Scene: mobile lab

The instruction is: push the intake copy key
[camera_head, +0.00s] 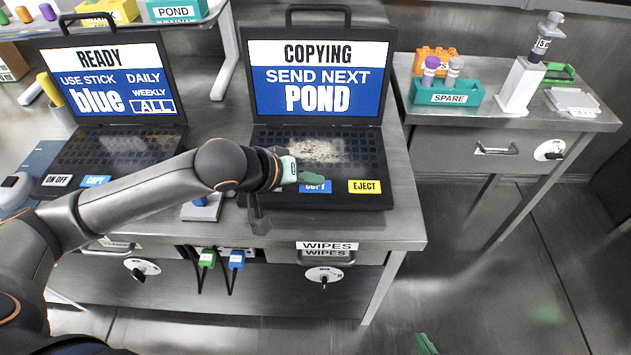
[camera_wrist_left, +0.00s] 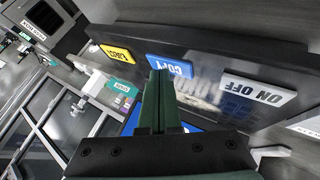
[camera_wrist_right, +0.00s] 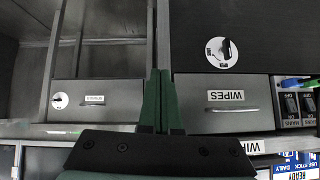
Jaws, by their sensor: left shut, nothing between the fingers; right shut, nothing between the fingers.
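Two laptops stand on the steel bench. The right laptop (camera_head: 320,140) reads "COPYING, SEND NEXT POND"; the left one (camera_head: 110,100) reads "READY, USE STICK blue". I see no "intake" label. My left gripper (camera_head: 312,177) is shut and empty, its tips at the right laptop's blue COPY key (camera_head: 317,188). In the left wrist view the tips overlap this COPY key (camera_wrist_left: 170,65); I cannot tell whether they touch. The yellow EJECT key (camera_head: 365,187) lies to its right. The left laptop has its own COPY key (camera_head: 95,181). My right gripper (camera_wrist_right: 160,76) is shut and empty, low before the bench.
A WIPES drawer (camera_head: 327,247) is below the bench edge. A side bench holds a teal SPARE rack (camera_head: 447,92) and a white stand (camera_head: 520,85). Floor at right is clear.

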